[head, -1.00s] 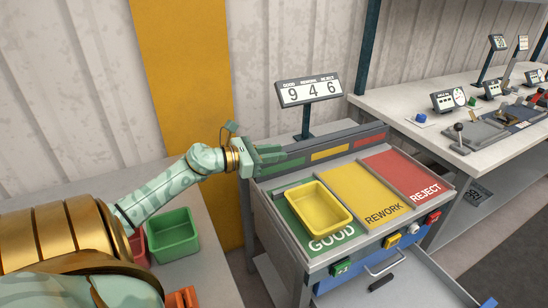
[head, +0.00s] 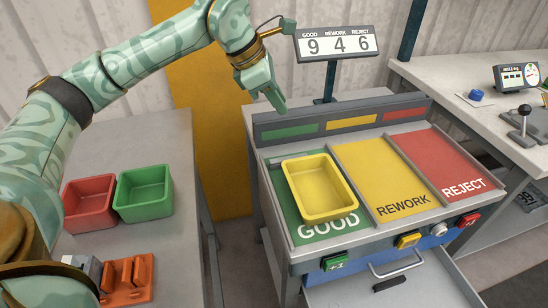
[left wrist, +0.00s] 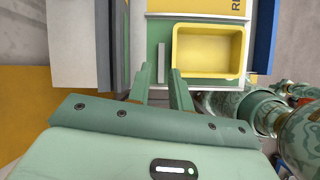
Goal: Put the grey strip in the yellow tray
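The yellow tray (head: 322,190) stands on the green GOOD field of the bench and looks empty. In the left wrist view the tray (left wrist: 208,50) lies right of the fingertips. The grey strip (left wrist: 161,62) shows there as a short narrow bar on the green field, beside the tray and apart from it. My left gripper (head: 277,100) is above the back left of the bench, fingers pointing down. In the wrist view its fingers (left wrist: 160,74) are apart, with the strip seen between and beyond them. My right gripper is not visible.
The counter display (head: 337,44) stands behind the bench, above a raised back ledge (head: 290,132). Yellow REWORK and red REJECT fields lie right of the tray. A green bin (head: 143,193) and a red bin (head: 90,203) stand on the left table. An open drawer is below.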

